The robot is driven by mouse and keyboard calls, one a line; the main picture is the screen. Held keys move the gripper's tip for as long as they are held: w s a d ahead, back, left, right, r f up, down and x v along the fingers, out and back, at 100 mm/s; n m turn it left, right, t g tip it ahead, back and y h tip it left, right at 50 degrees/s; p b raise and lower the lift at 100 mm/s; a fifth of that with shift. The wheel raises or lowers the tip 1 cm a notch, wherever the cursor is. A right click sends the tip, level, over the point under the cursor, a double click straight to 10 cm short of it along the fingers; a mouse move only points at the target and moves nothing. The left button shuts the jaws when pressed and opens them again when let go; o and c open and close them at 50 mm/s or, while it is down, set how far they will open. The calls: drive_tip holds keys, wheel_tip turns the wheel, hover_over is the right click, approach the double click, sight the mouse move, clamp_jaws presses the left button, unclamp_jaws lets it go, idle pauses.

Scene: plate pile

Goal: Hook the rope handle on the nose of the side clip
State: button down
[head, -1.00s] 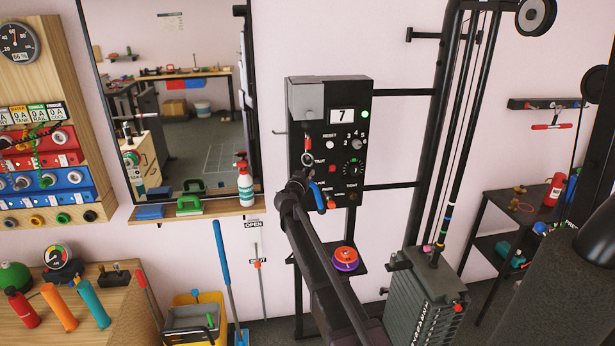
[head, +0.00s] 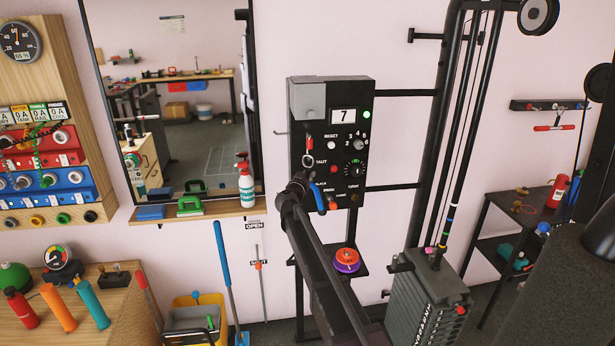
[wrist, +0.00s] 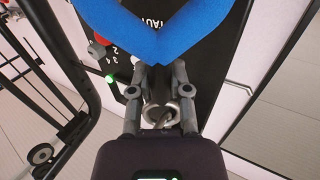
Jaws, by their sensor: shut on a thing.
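My gripper (head: 303,181) is in front of the lower left of the black control panel (head: 364,102). In the wrist view its fingers (wrist: 161,108) are closed around a grey metal fitting (wrist: 160,114). A blue V-shaped piece (wrist: 155,38), which looks like the rope handle, spreads beyond the fingertips; its lower end also shows as a blue strip in the head view (head: 318,197).
A grey peg (head: 280,133) sticks out from the panel's left side. A small shelf with an orange and purple disc (head: 346,260) is below. A weight stack (head: 428,295) with upright black rods stands at right.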

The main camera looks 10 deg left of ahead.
drive_tip(key=shift+c, duration=2.4)
unclamp_jaws()
drive_tip(key=shift+s, duration=0.15)
drive_tip(key=v, duration=1.1)
drive_tip(key=shift+s+a, duration=0.15)
drive_tip(key=shift+s, duration=0.2)
drive_tip(key=shift+s, duration=0.1)
